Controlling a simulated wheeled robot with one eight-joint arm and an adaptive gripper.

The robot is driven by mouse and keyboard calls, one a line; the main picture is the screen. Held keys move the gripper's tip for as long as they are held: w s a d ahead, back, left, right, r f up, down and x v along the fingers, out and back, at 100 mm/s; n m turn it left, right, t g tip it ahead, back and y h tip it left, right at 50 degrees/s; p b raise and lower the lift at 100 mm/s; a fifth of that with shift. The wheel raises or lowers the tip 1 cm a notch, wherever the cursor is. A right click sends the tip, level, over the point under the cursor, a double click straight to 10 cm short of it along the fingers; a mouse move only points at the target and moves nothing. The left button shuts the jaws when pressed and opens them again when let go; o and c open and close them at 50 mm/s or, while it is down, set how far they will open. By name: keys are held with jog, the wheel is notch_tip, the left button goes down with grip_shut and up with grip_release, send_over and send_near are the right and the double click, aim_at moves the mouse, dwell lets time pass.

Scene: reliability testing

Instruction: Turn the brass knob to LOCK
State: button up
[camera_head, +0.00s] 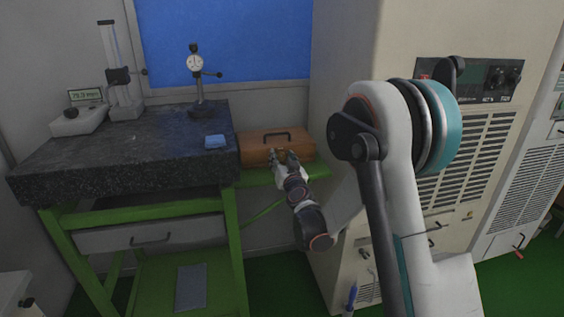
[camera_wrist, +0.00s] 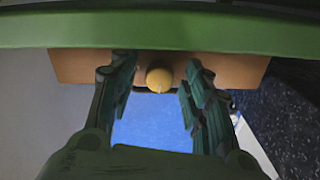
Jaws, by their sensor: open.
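The brass knob (camera_wrist: 159,79) sits on the front face of a brown wooden box. It is round and yellowish, with a small pale mark at its lower edge in the wrist view. The box (camera_head: 257,150) stands on a green ledge, with a dark handle (camera_head: 277,136) on top. My gripper (camera_head: 284,158) is at the front of the box. In the wrist view its two fingers (camera_wrist: 158,72) are open, one on each side of the knob, with gaps visible. In the head view the gripper mostly hides the knob. No LOCK lettering is readable.
A tall beige cabinet (camera_head: 345,60) stands close on the right.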

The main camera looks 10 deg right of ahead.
grip_shut()
jog(key=shift+m, duration=0.4)
jog(key=m, duration=0.3)
jog(key=shift+m, duration=0.4)
jog(key=m, duration=0.4)
jog(key=shift+m, duration=0.3)
jog(key=m, duration=0.8)
jog(key=shift+m, duration=0.3)
